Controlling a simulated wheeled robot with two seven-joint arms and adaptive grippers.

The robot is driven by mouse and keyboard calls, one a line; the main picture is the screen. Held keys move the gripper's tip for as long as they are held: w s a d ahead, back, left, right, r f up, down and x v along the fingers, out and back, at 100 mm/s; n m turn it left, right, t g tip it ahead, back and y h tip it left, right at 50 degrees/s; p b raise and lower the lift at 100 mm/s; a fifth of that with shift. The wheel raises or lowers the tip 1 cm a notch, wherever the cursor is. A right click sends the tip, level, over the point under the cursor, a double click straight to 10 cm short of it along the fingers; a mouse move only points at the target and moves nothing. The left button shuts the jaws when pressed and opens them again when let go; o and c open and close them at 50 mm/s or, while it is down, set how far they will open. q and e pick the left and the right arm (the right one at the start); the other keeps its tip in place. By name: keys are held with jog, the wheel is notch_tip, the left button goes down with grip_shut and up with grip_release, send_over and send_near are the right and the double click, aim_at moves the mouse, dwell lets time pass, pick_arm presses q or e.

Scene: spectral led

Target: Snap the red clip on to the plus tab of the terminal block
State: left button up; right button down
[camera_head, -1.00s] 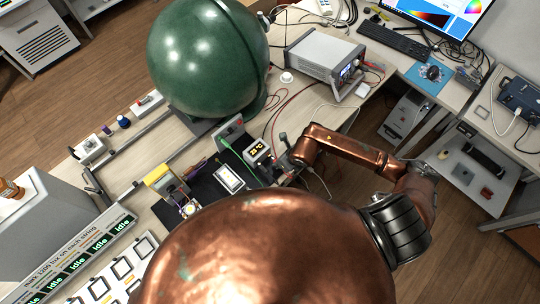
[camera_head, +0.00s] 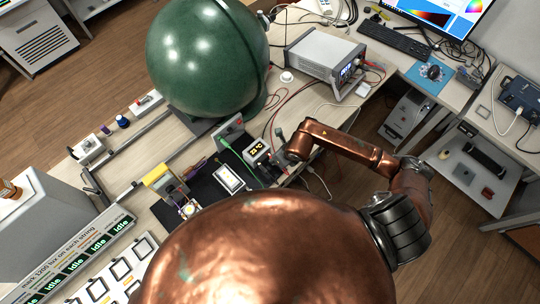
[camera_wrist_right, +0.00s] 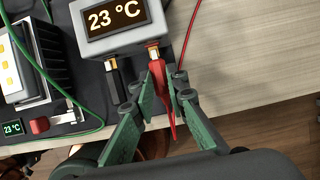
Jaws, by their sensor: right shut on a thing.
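The red clip (camera_wrist_right: 158,78) is between the fingers of my right gripper (camera_wrist_right: 163,98) in the right wrist view. The gripper is shut on it. The clip's front end is at a brass tab (camera_wrist_right: 152,52) on the near side of the terminal block (camera_wrist_right: 118,32), a grey box reading 23 °C. I cannot tell whether its jaws grip the tab. A black clip (camera_wrist_right: 114,82) is at the neighbouring tab on the left. The terminal block also shows in the head view (camera_head: 257,151), beside my right wrist, which hides the clip. My left gripper is not in view.
A finned heat sink with LEDs (camera_wrist_right: 28,65) stands left of the block. A green wire (camera_wrist_right: 62,85) and a red wire (camera_wrist_right: 190,35) run close by. A large green sphere (camera_head: 205,55) and a grey power supply (camera_head: 325,58) stand behind. Bare tabletop (camera_wrist_right: 250,60) lies to the right.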

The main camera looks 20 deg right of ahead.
dwell(0.3)
jog(key=c, duration=1.8)
grip_release()
jog(key=v, duration=1.2)
